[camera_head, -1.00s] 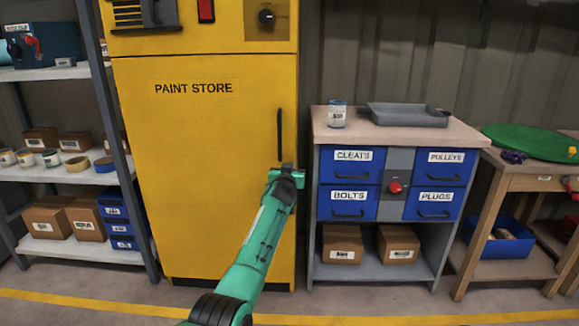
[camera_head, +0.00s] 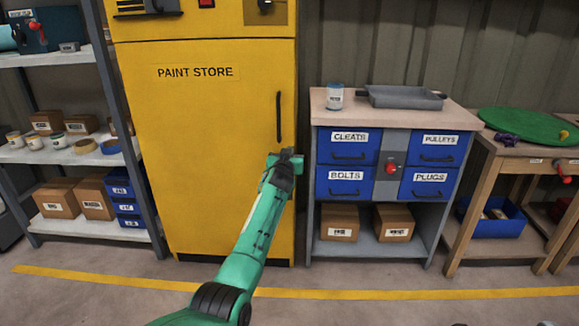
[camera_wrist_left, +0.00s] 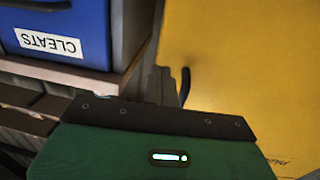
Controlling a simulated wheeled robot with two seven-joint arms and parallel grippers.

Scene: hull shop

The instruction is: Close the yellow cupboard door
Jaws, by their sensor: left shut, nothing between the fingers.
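The yellow cupboard door (camera_head: 205,150), marked PAINT STORE, looks flush with its cabinet in the head view; I see no clear gap at its edges. Its black vertical handle (camera_head: 279,117) is near the right edge. My left gripper (camera_head: 286,156) is shut and empty, just below the handle and near the door's right edge. I cannot tell whether it touches the door. In the left wrist view the yellow door (camera_wrist_left: 245,75) fills the right side, with the handle (camera_wrist_left: 185,87) ahead of my green wrist; the fingers are hidden there.
A grey cabinet with blue drawers (camera_head: 347,150) stands close to the right of the cupboard, with a can (camera_head: 335,97) and a grey tray (camera_head: 404,97) on top. Shelves (camera_head: 88,152) stand to the left. The floor in front, with a yellow line (camera_head: 400,295), is clear.

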